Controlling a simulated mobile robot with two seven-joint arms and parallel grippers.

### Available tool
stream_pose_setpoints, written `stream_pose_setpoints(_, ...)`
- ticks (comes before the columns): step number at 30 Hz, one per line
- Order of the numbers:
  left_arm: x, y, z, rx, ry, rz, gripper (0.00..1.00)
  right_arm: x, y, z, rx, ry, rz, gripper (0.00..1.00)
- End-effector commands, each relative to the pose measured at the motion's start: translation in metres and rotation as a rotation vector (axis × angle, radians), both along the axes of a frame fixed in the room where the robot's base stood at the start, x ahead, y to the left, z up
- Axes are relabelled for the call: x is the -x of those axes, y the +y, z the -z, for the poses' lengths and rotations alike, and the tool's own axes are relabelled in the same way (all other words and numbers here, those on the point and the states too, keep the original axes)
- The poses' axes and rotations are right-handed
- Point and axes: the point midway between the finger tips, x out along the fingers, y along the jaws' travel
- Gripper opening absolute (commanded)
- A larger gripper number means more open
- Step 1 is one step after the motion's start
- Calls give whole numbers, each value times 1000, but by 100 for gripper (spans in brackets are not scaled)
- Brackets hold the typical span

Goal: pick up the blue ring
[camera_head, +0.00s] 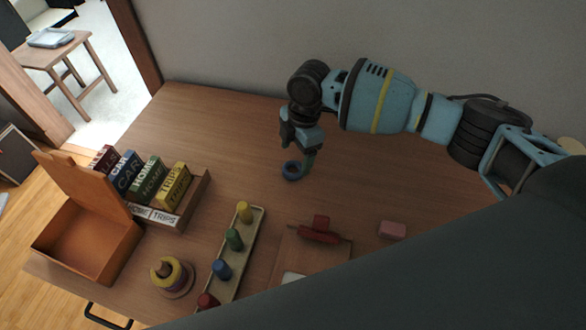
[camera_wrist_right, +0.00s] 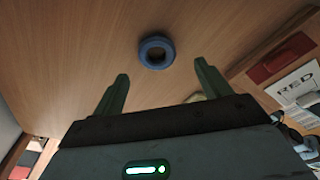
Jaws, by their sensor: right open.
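The blue ring (camera_head: 291,171) lies flat on the wooden table (camera_head: 225,120), towards the back middle. It also shows in the right wrist view (camera_wrist_right: 156,51), where its hole faces the camera. My right gripper (camera_head: 302,160) hangs over the table right by the ring. In the wrist view its two green fingers (camera_wrist_right: 160,80) are spread apart with nothing between them, and the ring appears just beyond the tips, between their lines. I cannot tell the exact height of the fingertips above the table. My left gripper is not in view.
An open wooden box (camera_head: 85,245) and a rack of labelled boxes (camera_head: 165,215) stand at the left. A ring stacker (camera_head: 172,275), a tray with coloured pegs (camera_head: 240,245), a board with red pieces (camera_head: 290,255) and a pink block (camera_head: 392,230) lie in front. Table around the ring is clear.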

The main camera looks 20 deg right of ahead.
Motion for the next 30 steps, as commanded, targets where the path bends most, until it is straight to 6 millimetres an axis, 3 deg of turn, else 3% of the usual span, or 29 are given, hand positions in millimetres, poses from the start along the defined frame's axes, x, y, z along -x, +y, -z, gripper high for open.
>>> stream_pose_setpoints(12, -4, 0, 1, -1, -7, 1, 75, -3, 3, 45, 1, 1, 0, 76)
stream_pose_setpoints(22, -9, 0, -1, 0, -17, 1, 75, -3, 4, 51, 0, -1, -1, 76)
stream_pose_setpoints(30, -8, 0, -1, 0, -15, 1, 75, -3, 4, 51, 0, -1, -1, 41)
